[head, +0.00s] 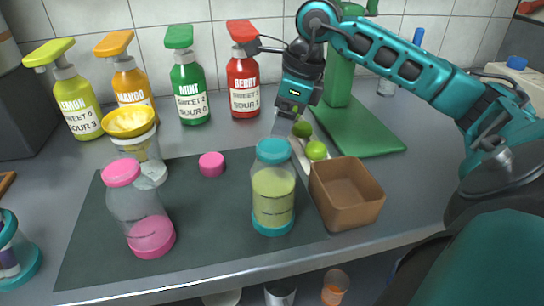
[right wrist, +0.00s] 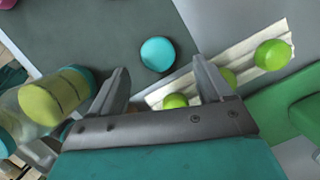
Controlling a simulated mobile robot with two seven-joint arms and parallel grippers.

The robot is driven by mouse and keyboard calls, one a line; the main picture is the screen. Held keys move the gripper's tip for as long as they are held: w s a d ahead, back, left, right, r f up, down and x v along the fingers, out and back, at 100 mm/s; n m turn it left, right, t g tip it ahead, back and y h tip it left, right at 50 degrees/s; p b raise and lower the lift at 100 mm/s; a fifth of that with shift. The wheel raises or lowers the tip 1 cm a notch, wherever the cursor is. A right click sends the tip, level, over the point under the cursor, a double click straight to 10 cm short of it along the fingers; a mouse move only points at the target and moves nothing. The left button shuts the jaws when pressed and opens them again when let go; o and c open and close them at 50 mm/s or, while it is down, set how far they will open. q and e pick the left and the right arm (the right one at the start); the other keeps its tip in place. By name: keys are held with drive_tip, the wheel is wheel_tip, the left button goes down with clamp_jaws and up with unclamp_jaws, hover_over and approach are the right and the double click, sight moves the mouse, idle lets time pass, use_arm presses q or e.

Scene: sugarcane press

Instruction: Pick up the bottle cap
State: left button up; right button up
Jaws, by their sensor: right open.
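A round teal cap (right wrist: 158,53) lies on the dark mat in the right wrist view, just beyond and between my right fingertips and apart from them. I cannot make it out in the head view, where the teal-topped bottle may hide it. My right gripper (head: 286,122) hangs behind that bottle, pointing down; it is open and empty in the right wrist view (right wrist: 161,70). The bottle (head: 273,190), with yellow-green contents, stands upright on the mat. A pink cap (head: 211,164) lies farther left on the mat. My left gripper is not in view.
Limes (head: 316,150) lie on a pale strip beside the brown box (head: 345,200). The green press base (head: 365,132) is behind right. A pink-capped bottle (head: 140,215) and a cup with a yellow strainer (head: 129,122) stand left. Several pump bottles (head: 188,95) line the wall.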

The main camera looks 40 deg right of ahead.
drive_tip(key=b+x, duration=0.1)
drive_tip(key=x, duration=0.4)
drive_tip(key=shift+s+a, duration=0.15)
drive_tip(key=c, duration=1.1)
